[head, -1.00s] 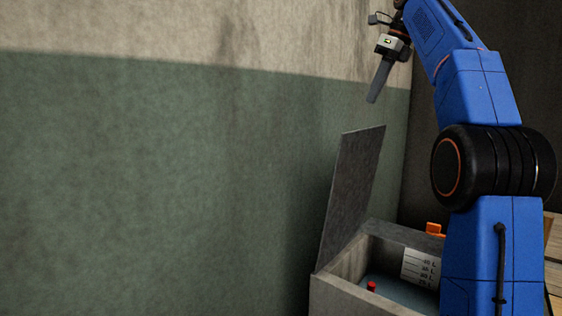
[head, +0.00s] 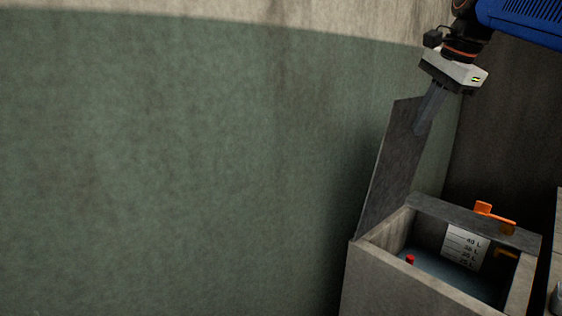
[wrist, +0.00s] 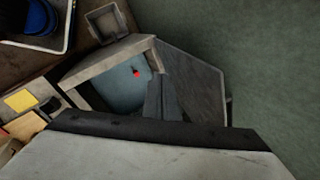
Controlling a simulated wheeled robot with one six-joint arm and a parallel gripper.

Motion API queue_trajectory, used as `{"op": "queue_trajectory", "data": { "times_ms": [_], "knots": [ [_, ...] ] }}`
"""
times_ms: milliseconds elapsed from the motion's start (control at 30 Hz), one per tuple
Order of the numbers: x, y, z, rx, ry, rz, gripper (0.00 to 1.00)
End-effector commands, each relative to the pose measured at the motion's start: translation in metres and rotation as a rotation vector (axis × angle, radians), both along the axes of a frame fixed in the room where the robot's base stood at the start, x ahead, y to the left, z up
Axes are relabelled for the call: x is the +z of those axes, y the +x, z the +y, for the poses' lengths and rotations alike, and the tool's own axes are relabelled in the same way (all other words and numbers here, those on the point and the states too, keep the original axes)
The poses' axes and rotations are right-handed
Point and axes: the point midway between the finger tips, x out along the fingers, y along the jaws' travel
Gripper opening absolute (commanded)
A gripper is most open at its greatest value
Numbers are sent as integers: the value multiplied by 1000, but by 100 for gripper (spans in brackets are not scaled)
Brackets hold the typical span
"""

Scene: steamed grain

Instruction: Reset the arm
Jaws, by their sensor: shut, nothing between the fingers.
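My gripper (head: 429,112) is at the upper right of the head view, pointing down with its fingers together and nothing between them. In that view it overlaps the upper part of a raised grey lid (head: 388,172). I cannot tell how far apart they are. In the wrist view my gripper (wrist: 160,82) points toward the open tank below, beside the lid (wrist: 195,82).
The open grey tank (head: 400,283) holds bluish water, a red piece (head: 410,259) and a white litre scale (head: 466,246). An orange part (head: 493,216) sits on its rim. A green wall (head: 180,160) fills the left. The wrist view shows a small grey box (wrist: 106,22).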

Motion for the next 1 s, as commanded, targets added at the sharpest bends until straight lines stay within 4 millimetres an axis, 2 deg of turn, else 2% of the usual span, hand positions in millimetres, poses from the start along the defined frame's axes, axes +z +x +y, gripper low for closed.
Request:
{"op": "queue_trajectory", "data": {
  "times_ms": [33,367,900,1000],
  "knots": [
    [-13,-12,3,50,-26,-8,0],
    [-108,-81,18,426,-219,-68,0],
    [-293,-200,26,1071,-543,-135,0],
    [-320,-215,26,1162,-588,-143,0]
  ]
}}
